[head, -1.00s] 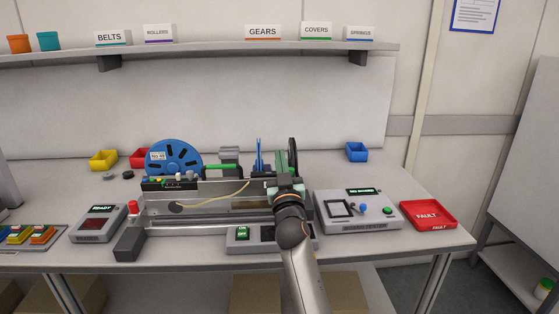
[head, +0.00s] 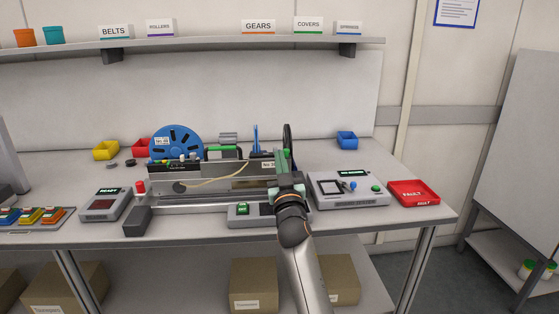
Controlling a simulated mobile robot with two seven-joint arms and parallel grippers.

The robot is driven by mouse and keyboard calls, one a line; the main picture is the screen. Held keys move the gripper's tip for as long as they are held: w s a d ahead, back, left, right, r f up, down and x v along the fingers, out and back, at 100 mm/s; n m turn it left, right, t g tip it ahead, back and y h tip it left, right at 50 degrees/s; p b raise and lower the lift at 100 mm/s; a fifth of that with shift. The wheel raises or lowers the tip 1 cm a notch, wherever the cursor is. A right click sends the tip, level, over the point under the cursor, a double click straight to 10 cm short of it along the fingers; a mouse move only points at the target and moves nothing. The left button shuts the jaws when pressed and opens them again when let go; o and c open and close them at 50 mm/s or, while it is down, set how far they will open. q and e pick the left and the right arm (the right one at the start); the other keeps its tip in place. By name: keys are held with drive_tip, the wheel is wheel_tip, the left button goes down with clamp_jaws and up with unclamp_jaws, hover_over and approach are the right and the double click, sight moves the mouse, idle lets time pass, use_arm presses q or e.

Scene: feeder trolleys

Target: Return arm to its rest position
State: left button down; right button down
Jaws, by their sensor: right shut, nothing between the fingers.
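My right arm comes up from the bottom of the head view, and its gripper (head: 283,160) points away from me at the right end of the feeder trolley (head: 215,184). The fingers are shut with nothing held. I cannot tell whether the gripper touches the feeder. The feeder carries a blue reel (head: 176,143) at its left and a dark wheel (head: 288,138) at its right, behind the gripper. My wrist hides part of the feeder's right end and of the grey box with a green display (head: 242,209). My left gripper is not in view.
A tester box (head: 347,190) and a red FAULT tray (head: 414,193) stand right of my arm. A READY box (head: 105,204) stands at the left. Yellow (head: 106,150) and blue bins (head: 347,140) stand at the back. Cardboard boxes (head: 253,285) lie below the bench.

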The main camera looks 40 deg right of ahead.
drive_tip(key=shift+s, duration=0.1)
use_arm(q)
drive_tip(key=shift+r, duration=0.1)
use_arm(e)
drive_tip(key=shift+a+f, duration=0.1)
drive_tip(key=shift+f, duration=0.1)
